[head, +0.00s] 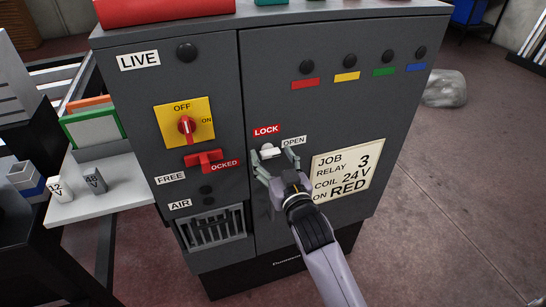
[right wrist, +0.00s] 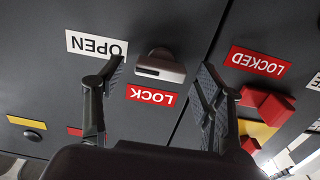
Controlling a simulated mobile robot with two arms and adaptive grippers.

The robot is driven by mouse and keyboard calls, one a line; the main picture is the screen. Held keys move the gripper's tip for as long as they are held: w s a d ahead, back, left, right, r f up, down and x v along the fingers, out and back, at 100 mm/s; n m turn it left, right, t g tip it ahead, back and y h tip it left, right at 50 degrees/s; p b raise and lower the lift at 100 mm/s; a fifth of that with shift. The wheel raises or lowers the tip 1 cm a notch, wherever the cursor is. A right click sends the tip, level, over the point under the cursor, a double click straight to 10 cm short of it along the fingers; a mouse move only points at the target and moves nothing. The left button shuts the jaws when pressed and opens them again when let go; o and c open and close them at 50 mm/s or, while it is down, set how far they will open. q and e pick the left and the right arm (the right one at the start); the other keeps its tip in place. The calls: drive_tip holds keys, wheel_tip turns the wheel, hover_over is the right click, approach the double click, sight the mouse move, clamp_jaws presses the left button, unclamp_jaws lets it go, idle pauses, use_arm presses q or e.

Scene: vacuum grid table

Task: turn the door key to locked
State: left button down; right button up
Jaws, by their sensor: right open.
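The door key (head: 269,151) is a small pale grey handle on the right-hand door of the grey cabinet. The red LOCK label (head: 266,131) is above it and the white OPEN label (head: 293,141) is to its upper right. In the right wrist view, the picture is turned over and the key (right wrist: 161,68) shows whole between the two labels. My right gripper (head: 269,162) is open at the key. Its two fingers stand on either side of the key in the wrist view, with visible gaps. I cannot tell how deep they reach. My left gripper is out of view.
A red handle (head: 205,160) half covers its LOCKED label, below the yellow OFF/ON switch plate (head: 184,121). A job card (head: 347,170) is right of my gripper. Colour-marked buttons run along the door's top. A side shelf (head: 100,199) holds small blocks at left.

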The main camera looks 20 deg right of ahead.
drive_tip(key=shift+c, duration=0.2)
drive_tip(key=c, duration=1.1)
